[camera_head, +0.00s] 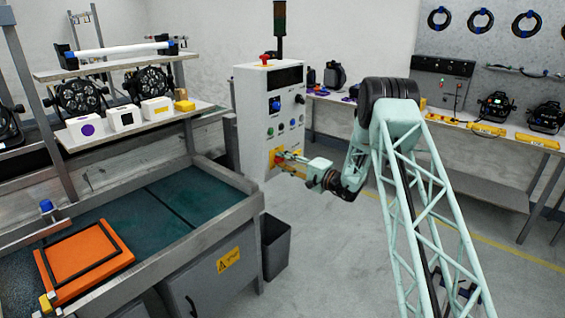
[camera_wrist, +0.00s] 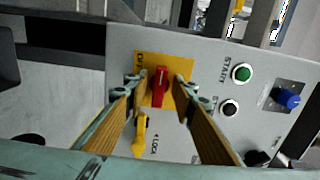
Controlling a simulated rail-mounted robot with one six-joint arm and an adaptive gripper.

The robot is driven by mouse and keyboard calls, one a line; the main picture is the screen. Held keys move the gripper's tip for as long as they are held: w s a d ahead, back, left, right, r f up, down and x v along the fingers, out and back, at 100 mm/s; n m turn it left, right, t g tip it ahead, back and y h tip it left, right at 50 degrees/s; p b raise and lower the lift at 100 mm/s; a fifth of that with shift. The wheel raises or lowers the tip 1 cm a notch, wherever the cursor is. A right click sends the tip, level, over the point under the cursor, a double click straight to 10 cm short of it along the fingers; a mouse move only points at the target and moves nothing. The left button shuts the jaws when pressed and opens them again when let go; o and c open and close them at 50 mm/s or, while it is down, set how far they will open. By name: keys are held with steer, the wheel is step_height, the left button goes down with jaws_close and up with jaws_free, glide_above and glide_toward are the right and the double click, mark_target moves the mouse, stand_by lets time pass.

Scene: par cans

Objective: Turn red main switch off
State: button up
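The red main switch (camera_wrist: 159,88) is a red handle on a yellow plate (camera_wrist: 150,60) on the grey control cabinet. In the wrist view the handle runs roughly up and down the picture. My gripper (camera_wrist: 160,82) is open, with one finger on each side of the handle. Gaps seem to show between the fingers and the handle; contact cannot be told. In the head view my gripper (camera_head: 287,162) reaches the yellow plate (camera_head: 276,155) low on the cabinet front (camera_head: 262,130), and it hides the red handle there.
A green START button (camera_wrist: 242,73), a black button (camera_wrist: 229,107) and a blue knob (camera_wrist: 289,98) sit right of the switch in the wrist view. A yellow lever-like part (camera_wrist: 140,135) lies below it. A grey bin (camera_head: 275,245) and a sink-like bench (camera_head: 180,200) stand near the cabinet.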

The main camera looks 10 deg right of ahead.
steer(key=shift+s+d, duration=0.1)
stand_by(0.3)
steer(key=v, duration=1.1)
steer(key=shift+s+d, duration=0.2)
steer(key=shift+s, duration=0.15)
